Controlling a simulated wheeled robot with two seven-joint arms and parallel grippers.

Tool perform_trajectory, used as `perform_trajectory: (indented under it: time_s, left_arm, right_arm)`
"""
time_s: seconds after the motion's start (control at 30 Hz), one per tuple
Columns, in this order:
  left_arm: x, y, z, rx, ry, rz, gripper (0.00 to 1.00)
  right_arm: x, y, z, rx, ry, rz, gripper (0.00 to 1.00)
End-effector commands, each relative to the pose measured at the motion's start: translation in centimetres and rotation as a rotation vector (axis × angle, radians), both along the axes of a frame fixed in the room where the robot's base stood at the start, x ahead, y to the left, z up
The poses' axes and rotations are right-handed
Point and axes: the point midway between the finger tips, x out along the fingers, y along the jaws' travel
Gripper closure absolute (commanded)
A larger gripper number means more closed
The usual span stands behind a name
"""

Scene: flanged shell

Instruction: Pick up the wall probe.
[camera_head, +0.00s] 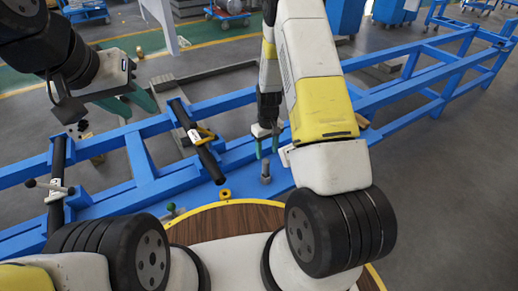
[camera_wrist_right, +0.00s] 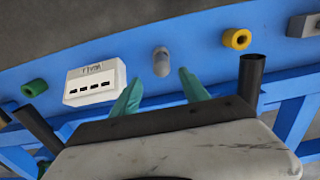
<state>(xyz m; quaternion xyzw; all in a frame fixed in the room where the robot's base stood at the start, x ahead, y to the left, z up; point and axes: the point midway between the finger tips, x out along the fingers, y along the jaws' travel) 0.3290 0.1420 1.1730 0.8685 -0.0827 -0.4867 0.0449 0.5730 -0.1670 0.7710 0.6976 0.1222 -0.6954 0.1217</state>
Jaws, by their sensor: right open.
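A short grey cylinder with a rounded top, which I take for the wall probe (camera_head: 265,172), stands upright on the blue beam. It also shows in the right wrist view (camera_wrist_right: 161,62), beyond and between the fingertips. My right gripper (camera_head: 267,150) is open and empty, its green fingers pointing down just behind and above the cylinder, apart from it. The fingers also show in the wrist view (camera_wrist_right: 160,82). A white box with dark marks and upside-down lettering like "WALL" (camera_wrist_right: 95,82) sits beside the cylinder. My left gripper (camera_head: 142,112) is open and empty at the upper left.
Two black bars (camera_head: 196,140) (camera_head: 56,190) cross the blue frame (camera_head: 150,190). A round wooden top (camera_head: 225,221) is in front. My right arm hides part of the frame.

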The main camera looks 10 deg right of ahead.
Motion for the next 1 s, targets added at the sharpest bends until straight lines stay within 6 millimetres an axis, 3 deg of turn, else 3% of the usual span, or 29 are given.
perform_trajectory:
  time_s: [0.53,0.87,1.0]
  left_arm:
    - [0.0,0.0,0.0,0.0,0.0,0.0,0.64]
    - [0.0,0.0,0.0,0.0,0.0,0.0,0.64]
    - [0.0,0.0,0.0,0.0,0.0,0.0,0.64]
  right_arm:
    - [-0.4,0.2,-7.1,-0.001,0.006,0.002,0.47]
    - [-0.3,0.2,-8.0,-0.001,0.003,0.001,0.47]
    - [-0.3,0.2,-7.9,-0.001,0.003,0.002,0.72]
